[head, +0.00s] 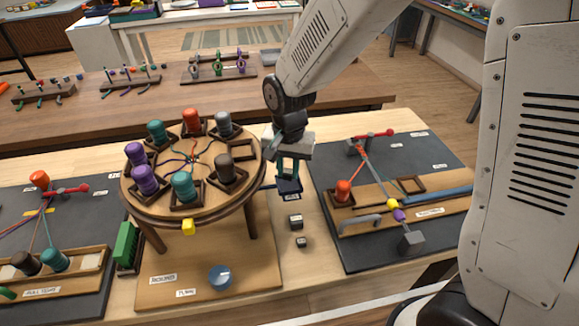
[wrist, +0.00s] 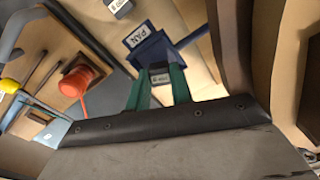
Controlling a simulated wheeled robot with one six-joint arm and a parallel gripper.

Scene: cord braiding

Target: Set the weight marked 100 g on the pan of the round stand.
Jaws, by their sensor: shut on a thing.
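My gripper (wrist: 158,85) has green fingers shut on a small dark weight (wrist: 160,77) with a pale label, too small to read surely. The blue pan (wrist: 152,44), tagged PAN, shows just beyond the fingertips in the wrist view. I cannot tell whether the held weight touches the pan. Two other weights, a larger one (head: 295,222) and a smaller one (head: 301,242), stand on the table in front of the pan.
The round stand carries several coloured bobbins with cords meeting at its middle. A dark board (head: 395,245) with an orange bobbin (head: 342,191) lies to the right.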

